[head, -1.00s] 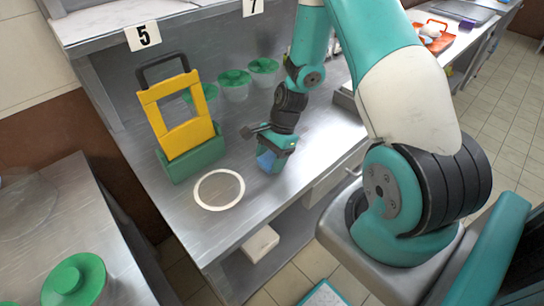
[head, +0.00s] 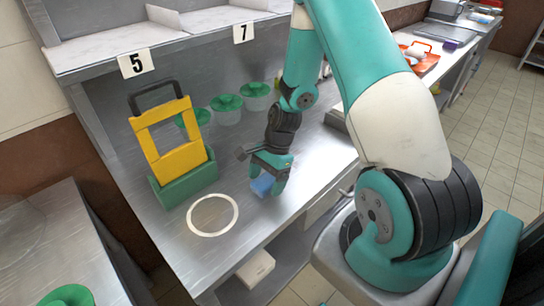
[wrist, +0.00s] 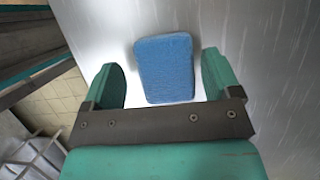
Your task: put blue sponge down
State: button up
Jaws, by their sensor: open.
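The blue sponge (wrist: 165,68) lies flat on the steel counter in the wrist view, between the fingers of my open gripper (wrist: 163,85), with a gap on each side. In the head view, my gripper (head: 270,172) points down at the counter, and the sponge (head: 262,186) shows partly below it. The white ring (head: 213,215) marked on the counter is empty, to the left of the sponge.
A green holder (head: 187,182) with a yellow frame (head: 168,142) stands left of the ring. Several green-lidded tubs (head: 227,108) stand along the back. The counter's front edge is close to the sponge.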

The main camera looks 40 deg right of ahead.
jog(key=v, duration=1)
notch_tip(320, 180, up, 5)
jog(key=n, duration=0.4)
send_over(261, 182)
jog(key=s+a+r+n, duration=0.6)
jog(key=s+a+n, duration=0.2)
jog(key=a+n, duration=0.1)
jog(key=s+a+r+n, duration=0.7)
jog(key=s+a+n, duration=0.1)
jog(key=a+n, duration=0.2)
jog(key=shift+s+r+n, duration=0.15)
jog(key=shift+s+n, duration=0.1)
jog(key=shift+n, duration=0.65)
